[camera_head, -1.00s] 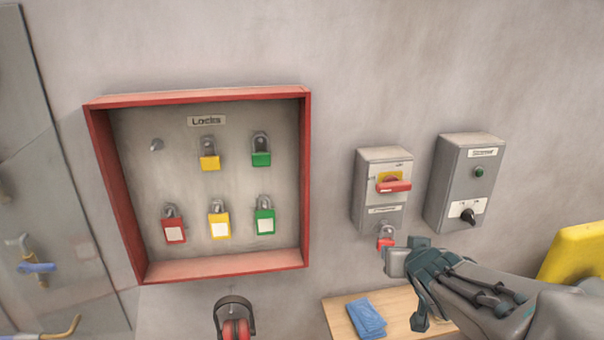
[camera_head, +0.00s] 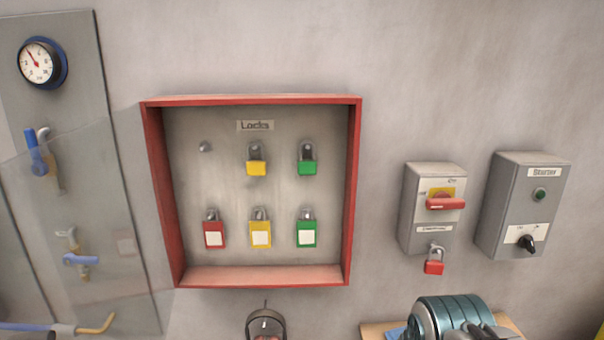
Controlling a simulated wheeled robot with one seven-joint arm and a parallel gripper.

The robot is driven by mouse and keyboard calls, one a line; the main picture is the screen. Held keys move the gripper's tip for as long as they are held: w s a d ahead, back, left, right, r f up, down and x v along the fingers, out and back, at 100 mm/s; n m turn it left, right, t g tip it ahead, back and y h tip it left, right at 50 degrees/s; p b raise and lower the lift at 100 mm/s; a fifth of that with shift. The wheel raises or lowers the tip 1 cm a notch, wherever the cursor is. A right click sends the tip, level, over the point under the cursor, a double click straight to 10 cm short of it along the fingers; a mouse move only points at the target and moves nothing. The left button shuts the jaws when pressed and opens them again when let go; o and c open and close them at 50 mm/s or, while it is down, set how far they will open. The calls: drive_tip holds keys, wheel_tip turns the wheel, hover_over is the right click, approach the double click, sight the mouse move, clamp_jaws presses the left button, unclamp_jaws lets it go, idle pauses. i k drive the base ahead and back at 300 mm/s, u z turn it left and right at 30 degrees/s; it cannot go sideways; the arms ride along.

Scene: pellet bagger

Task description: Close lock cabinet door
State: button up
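The lock cabinet (camera_head: 355,190) is a shallow box with a red frame, fixed to the wall and open at the front. Several red, yellow and green padlocks hang inside on pegs, and the top left peg (camera_head: 205,147) is bare. A clear see-through panel, which looks like the cabinet door (camera_head: 105,200), stands swung out to the left of the cabinet. Its hinge side appears to meet the cabinet's left edge. My gripper's fingertips are not in view.
A grey switch box (camera_head: 430,205) with a red handle has a red padlock (camera_head: 434,262) hanging below it. A starter box (camera_head: 522,205) is to its right. Ear defenders (camera_head: 266,325) hang below the cabinet.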

sight(44, 334)
drive_tip(key=z, duration=1.9)
drive_tip(key=k, duration=1.6)
drive_tip(key=u, duration=1.1)
